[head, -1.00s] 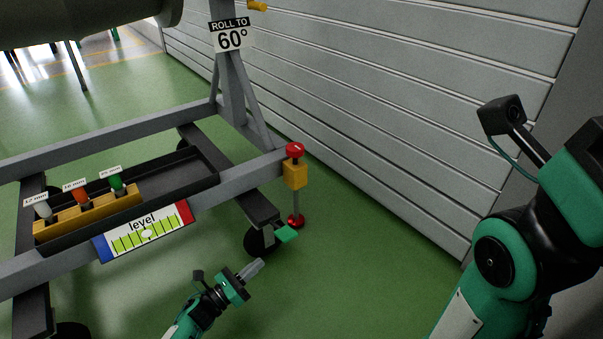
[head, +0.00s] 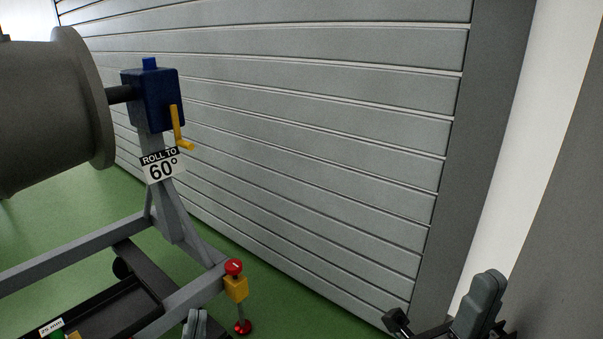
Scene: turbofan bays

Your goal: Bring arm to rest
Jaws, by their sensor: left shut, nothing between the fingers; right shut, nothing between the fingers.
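My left gripper (head: 196,323) shows only its grey fingertips at the bottom edge of the head view, in front of the stand's lower rail. The fingers are together with nothing between them. My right gripper (head: 481,302) is at the bottom right, in front of the grey wall corner. Its grey fingers point up and are shut and empty.
A grey engine stand (head: 170,215) with a "ROLL TO 60°" sign (head: 162,166), a blue gearbox (head: 155,98) and a yellow crank (head: 177,125) stands at left. A red-topped yellow jack (head: 235,288) is beside my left gripper. A panelled wall (head: 330,130) closes the back.

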